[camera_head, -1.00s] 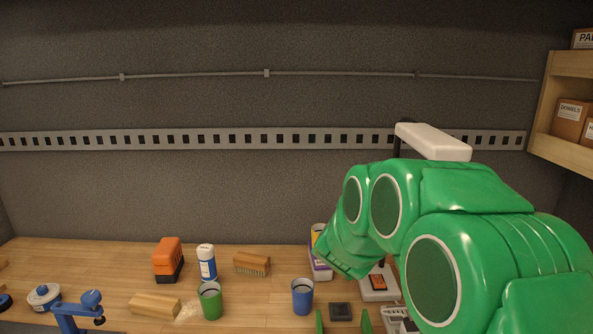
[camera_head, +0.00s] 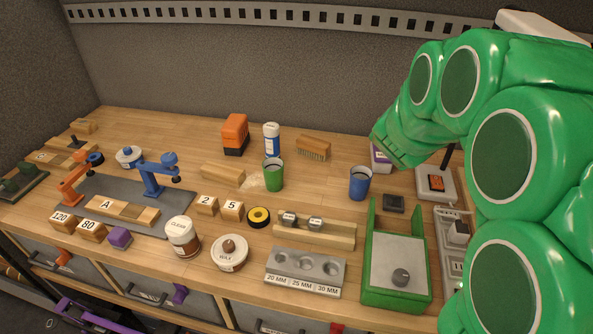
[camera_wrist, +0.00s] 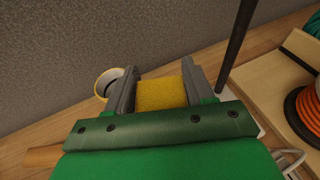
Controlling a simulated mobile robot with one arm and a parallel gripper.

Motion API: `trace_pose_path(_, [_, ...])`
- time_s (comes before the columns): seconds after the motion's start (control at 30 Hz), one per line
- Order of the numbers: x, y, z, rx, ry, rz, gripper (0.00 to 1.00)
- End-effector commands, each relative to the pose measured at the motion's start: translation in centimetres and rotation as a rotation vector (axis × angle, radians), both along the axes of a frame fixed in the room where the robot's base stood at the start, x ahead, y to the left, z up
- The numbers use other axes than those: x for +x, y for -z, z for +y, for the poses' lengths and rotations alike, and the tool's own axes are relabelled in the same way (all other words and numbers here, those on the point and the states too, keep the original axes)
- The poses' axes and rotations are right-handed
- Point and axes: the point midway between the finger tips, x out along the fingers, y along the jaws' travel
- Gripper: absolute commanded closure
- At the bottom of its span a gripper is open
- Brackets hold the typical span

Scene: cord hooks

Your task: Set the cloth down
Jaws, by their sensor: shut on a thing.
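The yellow cloth (camera_wrist: 160,94) shows in the wrist view between the two grey fingers of my gripper (camera_wrist: 157,88). The gripper is shut on it. Its far end reaches toward the wooden surface; I cannot tell whether it touches. In the head view my green arm fills the right side, and the fingers and cloth are hidden behind it.
A round container with a pale rim (camera_wrist: 108,82) stands close to the left finger. A dark post (camera_wrist: 236,45) and an orange cord coil (camera_wrist: 308,110) are at the right. The workbench (camera_head: 335,190) holds a blue cup (camera_head: 360,184), a green cup (camera_head: 272,175) and a green tray (camera_head: 395,298).

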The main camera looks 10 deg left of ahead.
Motion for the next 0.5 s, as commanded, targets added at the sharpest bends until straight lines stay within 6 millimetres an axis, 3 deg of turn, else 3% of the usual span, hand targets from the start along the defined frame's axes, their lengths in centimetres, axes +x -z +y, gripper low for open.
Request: trace_pose_path(0.5, [-1.4,2.1,8.8,-0.003,0.081,-0.003,0.77])
